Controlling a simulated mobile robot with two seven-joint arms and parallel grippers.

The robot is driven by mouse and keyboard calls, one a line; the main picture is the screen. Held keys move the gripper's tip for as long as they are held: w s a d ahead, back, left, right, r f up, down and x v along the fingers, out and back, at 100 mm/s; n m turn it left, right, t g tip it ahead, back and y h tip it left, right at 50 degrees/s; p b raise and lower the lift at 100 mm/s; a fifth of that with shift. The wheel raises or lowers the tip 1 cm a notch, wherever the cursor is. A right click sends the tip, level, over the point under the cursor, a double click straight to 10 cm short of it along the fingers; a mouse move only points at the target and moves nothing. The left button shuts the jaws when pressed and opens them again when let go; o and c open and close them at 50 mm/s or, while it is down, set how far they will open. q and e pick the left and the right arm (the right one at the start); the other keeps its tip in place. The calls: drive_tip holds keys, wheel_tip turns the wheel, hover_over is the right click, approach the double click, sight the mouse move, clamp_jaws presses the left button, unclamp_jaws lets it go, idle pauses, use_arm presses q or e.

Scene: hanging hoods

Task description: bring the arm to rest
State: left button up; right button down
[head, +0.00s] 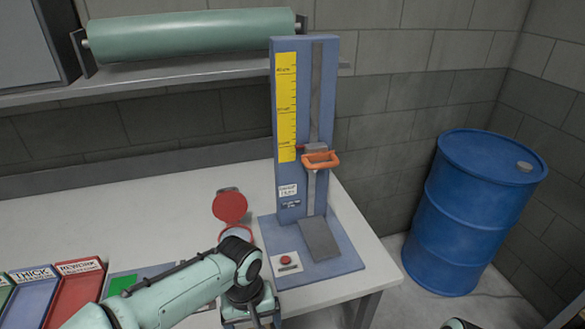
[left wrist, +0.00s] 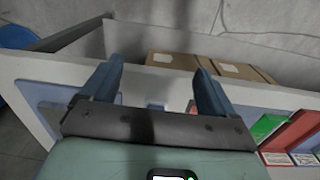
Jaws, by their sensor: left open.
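My left arm (head: 165,300) reaches in from the bottom left of the head view, over the front of the bench, and bends down near the bench's front edge. Its fingertips are not visible there. In the left wrist view my left gripper (left wrist: 158,85) is open, with two blue-grey fingers spread wide and nothing between them. My right gripper is in neither view.
The white bench (head: 120,220) carries a blue gauge stand (head: 298,130) with an orange handle (head: 320,160), a round red lid (head: 230,206) and a red tray (head: 78,292). A blue barrel (head: 470,210) stands right. Brown boxes (left wrist: 180,62) show in the wrist view.

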use_arm(q)
wheel_tip(320, 180, down, 23)
drive_tip(key=s+a+g+h, duration=0.1)
drive_tip(key=s+g+h, duration=0.1)
drive_tip(key=h, duration=0.1)
drive_tip(key=s+a+f, duration=0.2)
drive_tip(key=s+f, duration=0.5)
drive_tip(key=s, duration=0.1)
drive_tip(key=s+a+f+n+t+p, duration=0.1)
drive_tip(key=s+f, duration=0.6)
drive_tip(key=s, duration=0.1)
drive_tip(key=shift+s+a+f, duration=0.25)
drive_tip(key=shift+a+f, duration=0.15)
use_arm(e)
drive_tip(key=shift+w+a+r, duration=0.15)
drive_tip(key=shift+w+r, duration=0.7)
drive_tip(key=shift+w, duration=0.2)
